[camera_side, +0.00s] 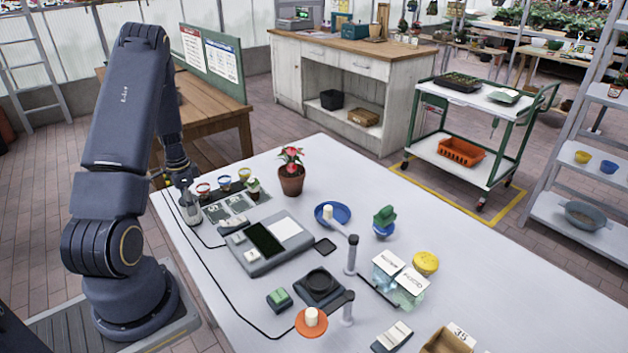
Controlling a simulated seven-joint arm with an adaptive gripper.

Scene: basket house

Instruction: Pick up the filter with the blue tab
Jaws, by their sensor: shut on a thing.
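My gripper (188,212) points down at the left edge of the white table (440,250). It is shut on a small pale thing that its fingers mostly hide; I cannot tell a tab colour on it. Just right of it stand small cups or filters with coloured rims: a red one (203,188), a bluish one (225,183) and a yellow one (244,174). They are too small to make out any tabs. They stand by a grey tray (222,212) with pale squares.
A potted red flower (291,178) stands right of the cups. A grey device (262,243) with a dark panel lies in front, with cables along the table. Thin posts (351,255), a blue dish (341,214) and an orange dish (311,327) stand farther right.

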